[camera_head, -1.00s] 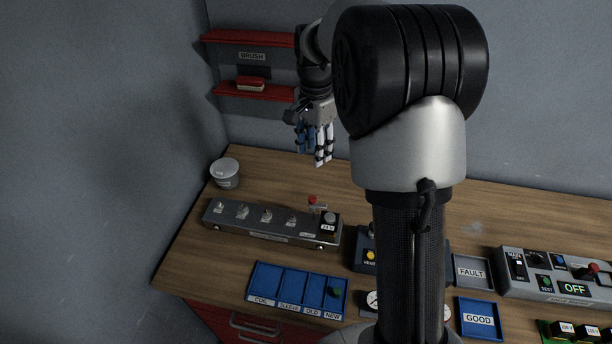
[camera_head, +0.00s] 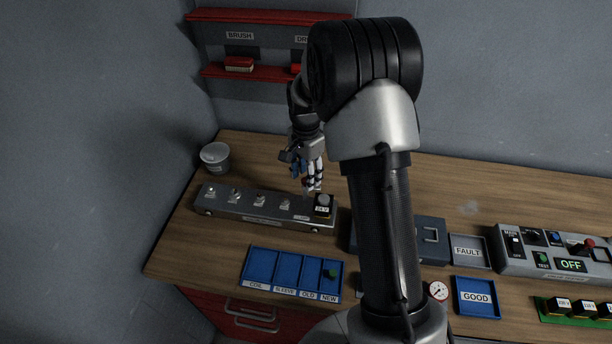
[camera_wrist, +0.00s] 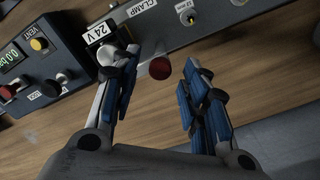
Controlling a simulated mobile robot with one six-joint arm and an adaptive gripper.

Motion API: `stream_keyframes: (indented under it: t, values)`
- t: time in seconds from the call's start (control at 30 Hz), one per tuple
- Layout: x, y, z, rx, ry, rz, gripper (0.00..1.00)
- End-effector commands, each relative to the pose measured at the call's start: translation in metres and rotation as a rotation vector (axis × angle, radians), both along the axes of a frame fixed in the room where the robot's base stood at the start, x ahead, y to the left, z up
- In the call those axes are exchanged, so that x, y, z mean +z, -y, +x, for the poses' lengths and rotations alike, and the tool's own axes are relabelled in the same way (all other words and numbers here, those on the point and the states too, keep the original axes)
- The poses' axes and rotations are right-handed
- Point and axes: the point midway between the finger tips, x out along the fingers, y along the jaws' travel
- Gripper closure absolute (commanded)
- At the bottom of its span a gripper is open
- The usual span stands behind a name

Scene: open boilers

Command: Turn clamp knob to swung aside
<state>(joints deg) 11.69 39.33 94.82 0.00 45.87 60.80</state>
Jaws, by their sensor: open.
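The clamp knob, a red round knob (camera_wrist: 160,68), shows in the wrist view between my open fingers, near the edge of the grey manifold bar beside the "CLAMP" label. My gripper (camera_wrist: 165,85) is open, with one finger on each side of the knob; I cannot tell whether either touches it. In the head view my gripper (camera_head: 312,185) is over the right end of the manifold bar (camera_head: 265,218) and mostly hides the knob. A black block labelled "24V" (camera_wrist: 97,32) with a silver cap stands at that end, close by the left finger.
A grey cup (camera_head: 215,158) stands behind the bar's left end. A blue divided tray (camera_head: 262,265) lies in front. A dark box with a yellow button (camera_wrist: 39,44) stands near the 24V block. "FAULT" (camera_head: 467,252) and "GOOD" (camera_head: 477,297) trays lie right. Bare wood lies behind the bar.

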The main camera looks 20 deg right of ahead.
Motion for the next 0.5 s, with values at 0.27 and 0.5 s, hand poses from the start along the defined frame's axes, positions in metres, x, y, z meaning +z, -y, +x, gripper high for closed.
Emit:
stream_keyframes:
  t: [0.27,0.5]
  values:
    - [-0.0053,0.0,0.0001,0.0,0.0,0.0,0.59]
    - [-0.0051,0.0,0.0,0.0,0.0,0.0,0.69]
